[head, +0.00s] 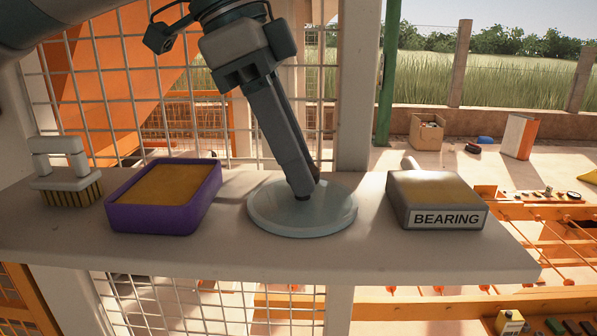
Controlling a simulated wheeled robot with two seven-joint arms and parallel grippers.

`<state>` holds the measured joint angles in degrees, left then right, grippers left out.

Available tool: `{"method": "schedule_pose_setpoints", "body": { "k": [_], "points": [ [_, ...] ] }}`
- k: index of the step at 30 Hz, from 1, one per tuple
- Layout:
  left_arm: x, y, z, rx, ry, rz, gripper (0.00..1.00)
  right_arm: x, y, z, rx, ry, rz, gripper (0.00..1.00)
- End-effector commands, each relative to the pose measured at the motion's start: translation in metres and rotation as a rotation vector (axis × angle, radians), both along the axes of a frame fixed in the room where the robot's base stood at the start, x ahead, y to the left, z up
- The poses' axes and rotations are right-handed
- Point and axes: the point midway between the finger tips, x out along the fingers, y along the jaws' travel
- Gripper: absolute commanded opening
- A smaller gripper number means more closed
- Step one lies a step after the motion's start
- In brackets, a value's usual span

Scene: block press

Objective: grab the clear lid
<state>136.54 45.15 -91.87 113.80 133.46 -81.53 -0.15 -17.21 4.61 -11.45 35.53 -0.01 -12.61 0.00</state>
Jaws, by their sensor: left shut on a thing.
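The clear lid (272,214) is a round, pale bluish disc lying flat on the grey shelf (270,258), between a purple tub and a grey box. My left gripper (308,192) comes down from above, tilted, with its fingertips at the middle of the lid. It is shut on the lid, apparently at a small knob that the fingers hide. The lid appears to rest on the shelf, and I cannot tell any gap under it. My right gripper is not in view.
Left of the lid stand a purple tub (150,219) with yellowish contents and a brush (64,184). Right of it is a grey box labelled BEARING (447,219). A wire mesh (112,70) and a post (357,90) rise behind the shelf.

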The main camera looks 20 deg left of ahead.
Motion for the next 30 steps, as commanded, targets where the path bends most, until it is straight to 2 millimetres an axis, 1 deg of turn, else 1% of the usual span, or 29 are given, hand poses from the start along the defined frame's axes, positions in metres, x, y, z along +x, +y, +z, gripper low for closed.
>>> {"method": "schedule_pose_setpoints", "body": {
  "k": [4,7,13,17,24,30],
  "points": [
    [0.0,-0.001,0.005,0.0,0.0,0.0,0.03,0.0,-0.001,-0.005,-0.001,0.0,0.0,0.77],
    [0.0,-0.001,0.012,-0.001,0.001,0.0,0.03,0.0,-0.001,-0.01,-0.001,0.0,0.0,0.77],
    [0.0,-0.001,0.038,-0.002,0.0,-0.002,0.03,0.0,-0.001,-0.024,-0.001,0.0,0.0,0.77],
    [-0.027,-0.009,0.051,0.0,-0.003,-0.005,0.03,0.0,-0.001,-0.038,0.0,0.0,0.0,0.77],
    [-0.072,-0.023,0.08,0.001,-0.002,-0.006,0.03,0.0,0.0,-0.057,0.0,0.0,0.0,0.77],
    [-0.099,-0.03,0.099,-0.001,0.0,-0.003,0.03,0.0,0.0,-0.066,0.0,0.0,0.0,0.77]
  ]
}}
